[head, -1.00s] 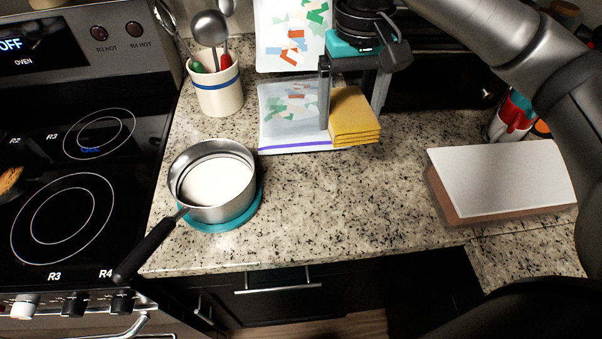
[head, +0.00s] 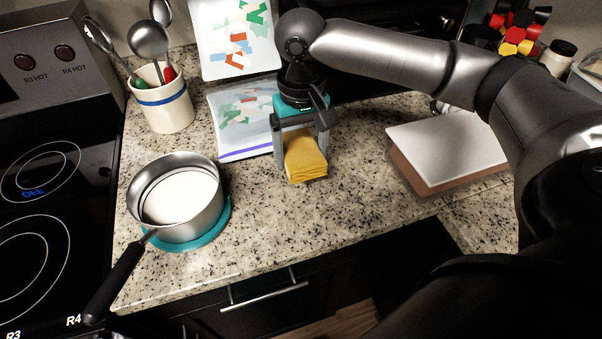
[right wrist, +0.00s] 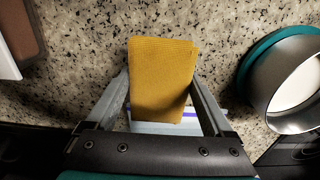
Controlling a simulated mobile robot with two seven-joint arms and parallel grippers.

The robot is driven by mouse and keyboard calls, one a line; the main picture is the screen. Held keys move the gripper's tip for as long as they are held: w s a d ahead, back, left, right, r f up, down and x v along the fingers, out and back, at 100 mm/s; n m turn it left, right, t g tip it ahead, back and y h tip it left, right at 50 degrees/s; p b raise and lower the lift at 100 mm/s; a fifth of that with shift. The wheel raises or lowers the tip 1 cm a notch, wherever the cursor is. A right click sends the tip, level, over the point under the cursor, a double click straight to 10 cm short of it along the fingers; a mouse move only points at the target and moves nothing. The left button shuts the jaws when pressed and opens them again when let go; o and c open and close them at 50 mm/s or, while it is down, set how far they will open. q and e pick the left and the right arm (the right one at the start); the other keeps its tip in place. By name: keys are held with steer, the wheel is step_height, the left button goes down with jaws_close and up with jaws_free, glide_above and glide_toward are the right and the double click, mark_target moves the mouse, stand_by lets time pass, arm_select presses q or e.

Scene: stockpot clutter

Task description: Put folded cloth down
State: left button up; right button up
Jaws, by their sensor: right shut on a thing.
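The folded cloth (head: 306,160) is yellow and layered. My right gripper (head: 303,166) is shut on it, with one finger at each side. In the head view the cloth is over the counter, to the right of the saucepan; I cannot tell whether it touches the counter. In the right wrist view the cloth (right wrist: 162,78) sits between the two fingers (right wrist: 163,100) and sticks out past them. My left gripper is not in view.
A saucepan (head: 205,203) of white liquid stands on a teal trivet (head: 222,222). A utensil crock (head: 163,105) stands back left, and a white-topped block (head: 440,150) lies right. Speckled counter (head: 300,225) is clear in front.

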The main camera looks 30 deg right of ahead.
mark_target(301, 150)
step_height(301, 150, down, 6)
steer(key=shift+r+b, duration=0.1)
steer(key=shift+b, duration=0.65)
steer(key=o, duration=1.1)
step_height(301, 150, up, 11)
steer(key=p, duration=0.3)
steer(key=shift+r, duration=0.6)
